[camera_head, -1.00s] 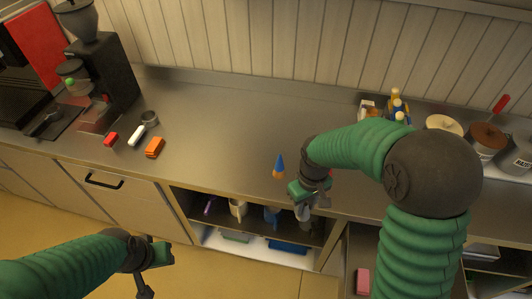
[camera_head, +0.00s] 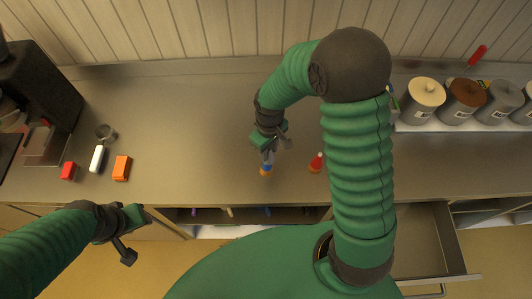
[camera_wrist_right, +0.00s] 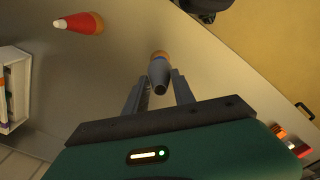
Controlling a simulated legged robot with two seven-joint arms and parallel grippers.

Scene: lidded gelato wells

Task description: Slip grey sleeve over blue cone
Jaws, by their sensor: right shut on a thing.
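The blue cone (camera_head: 265,168) stands on an orange base on the counter, and only a blue band and the base show. In the right wrist view the blue band (camera_wrist_right: 157,60) shows just beyond the grey sleeve (camera_wrist_right: 159,78). My right gripper (camera_head: 269,150) is shut on the sleeve, directly above the cone. The sleeve lines up with the cone and hides its tip; how far down it sits I cannot tell. My left gripper (camera_head: 130,238) is in front of the counter, away from the cone, with its jaw opening unclear.
A red cone with a white tip (camera_head: 317,162) stands close by on the right. Red (camera_head: 68,171), white (camera_head: 97,158) and orange (camera_head: 122,168) blocks lie at left. Lidded wells (camera_head: 425,98) line the right back. A drawer (camera_head: 430,245) is open at right.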

